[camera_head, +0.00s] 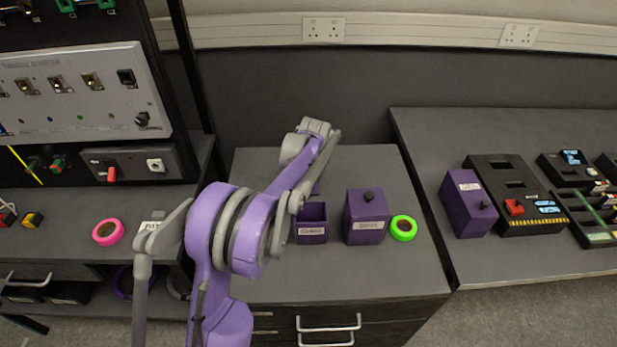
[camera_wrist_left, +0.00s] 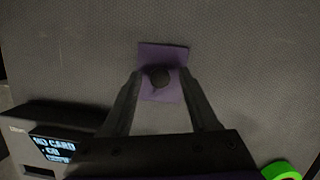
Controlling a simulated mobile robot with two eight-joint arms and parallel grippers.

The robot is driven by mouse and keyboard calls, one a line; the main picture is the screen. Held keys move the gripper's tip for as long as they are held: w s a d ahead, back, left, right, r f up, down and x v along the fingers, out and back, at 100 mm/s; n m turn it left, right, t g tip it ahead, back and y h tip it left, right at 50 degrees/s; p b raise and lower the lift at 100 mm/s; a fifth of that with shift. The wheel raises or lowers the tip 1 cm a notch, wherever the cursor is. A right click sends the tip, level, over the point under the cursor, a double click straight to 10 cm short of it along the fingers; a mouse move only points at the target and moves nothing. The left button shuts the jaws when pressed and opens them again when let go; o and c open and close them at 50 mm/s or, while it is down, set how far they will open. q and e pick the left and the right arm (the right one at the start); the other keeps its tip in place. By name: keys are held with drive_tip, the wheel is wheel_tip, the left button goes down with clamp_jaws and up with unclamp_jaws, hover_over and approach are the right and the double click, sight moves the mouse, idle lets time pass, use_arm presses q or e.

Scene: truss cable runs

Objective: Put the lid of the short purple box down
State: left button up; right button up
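The short purple box (camera_head: 311,223) stands open on the middle cabinet top, with a white label on its front. The purple square lid (camera_wrist_left: 161,95) with its round black knob (camera_wrist_left: 159,77) shows in the left wrist view. It appears to lie flat on the dark grey top. My left gripper (camera_wrist_left: 160,74) is above it, fingers apart on either side of the knob with gaps on both sides. In the head view my arm hides the fingertips and most of the spot behind the open box. My right gripper is not in view.
A taller lidded purple box (camera_head: 366,218) and a green tape roll (camera_head: 403,228) stand right of the open box. A black device with a lit display (camera_wrist_left: 52,146) is close to the left finger.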

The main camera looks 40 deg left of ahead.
use_arm(q)
drive_tip(key=shift+r, duration=0.4)
drive_tip(key=p+v, duration=0.1)
drive_tip(key=v, duration=1.1)
drive_tip(key=s+d+n+t, duration=0.1)
drive_tip(key=s+d+n, duration=0.95)
drive_tip(key=d, duration=0.25)
drive_tip(key=s+d+f+n+t+h, duration=0.1)
drive_tip(key=s+d+f+n, duration=0.3)
drive_tip(key=s+n, duration=0.3)
drive_tip(key=s+d+f+n+t+h, duration=0.1)
drive_tip(key=s+d+f+n, duration=0.4)
drive_tip(key=s+n, duration=0.3)
drive_tip(key=shift+s+d, duration=0.55)
drive_tip(key=shift+d, duration=0.15)
